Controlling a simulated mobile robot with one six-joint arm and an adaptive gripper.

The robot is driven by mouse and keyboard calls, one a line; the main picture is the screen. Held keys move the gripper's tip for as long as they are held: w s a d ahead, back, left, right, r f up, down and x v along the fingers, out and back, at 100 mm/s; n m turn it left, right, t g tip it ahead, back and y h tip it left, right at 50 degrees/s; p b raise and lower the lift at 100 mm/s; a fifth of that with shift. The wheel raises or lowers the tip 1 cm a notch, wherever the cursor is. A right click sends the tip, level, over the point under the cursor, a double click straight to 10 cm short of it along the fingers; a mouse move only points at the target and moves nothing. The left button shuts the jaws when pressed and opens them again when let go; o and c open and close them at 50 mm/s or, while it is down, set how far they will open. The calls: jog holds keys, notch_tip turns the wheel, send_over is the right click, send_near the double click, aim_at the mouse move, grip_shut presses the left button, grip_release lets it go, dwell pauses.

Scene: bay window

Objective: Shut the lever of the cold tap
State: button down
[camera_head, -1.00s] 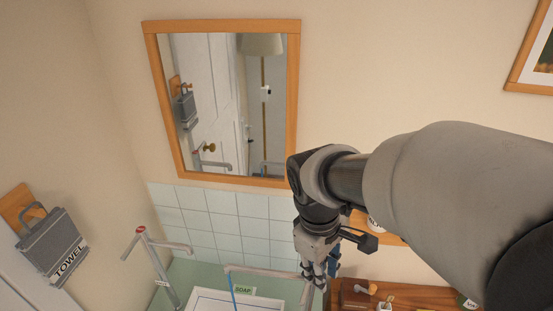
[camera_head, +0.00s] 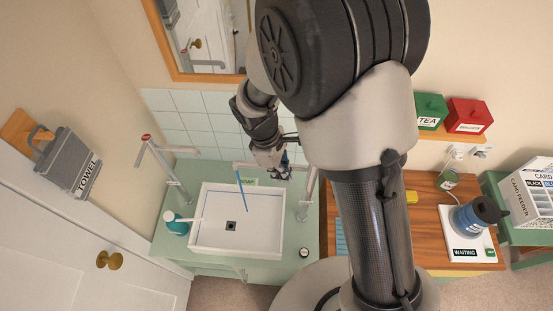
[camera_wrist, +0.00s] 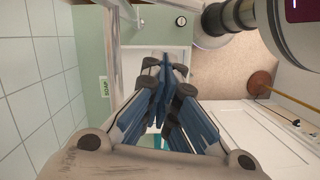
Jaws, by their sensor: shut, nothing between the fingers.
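The cold tap (camera_head: 309,192) stands at the right of the white basin (camera_head: 205,247), its spout reaching left over it. A thin blue stream (camera_head: 241,190) runs from the spout into the basin. The tap's lever cannot be made out; my gripper and arm cover the tap's top. My gripper (camera_head: 284,172) is shut and empty, close by the tap's top in the head view; whether it touches cannot be told. In the wrist view its blue-padded fingers (camera_wrist: 166,78) are together, and a pale tap post or pipe (camera_wrist: 112,45) lies left of them.
The red-topped hot tap (camera_head: 147,138) stands at the basin's left, near a teal bottle (camera_head: 175,223). A soap label (camera_wrist: 105,87) is on the green washstand (camera_head: 291,245). Tiles (camera_head: 200,122) and a mirror (camera_head: 200,74) are behind. A wooden counter (camera_head: 430,220) is at right.

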jog(key=d, duration=0.3)
jog(key=shift+s+d+r, duration=0.2)
jog(key=shift+s+d, duration=0.1)
jog(key=shift+s, duration=0.1)
jog(key=d+n, duration=0.1)
jog(key=s+n, duration=0.1)
jog(key=shift+s+d+n+t, duration=0.1)
jog(key=shift+d+n+t, duration=0.2)
jog(key=shift+d+n, duration=0.1)
jog(key=shift+a, duration=0.1)
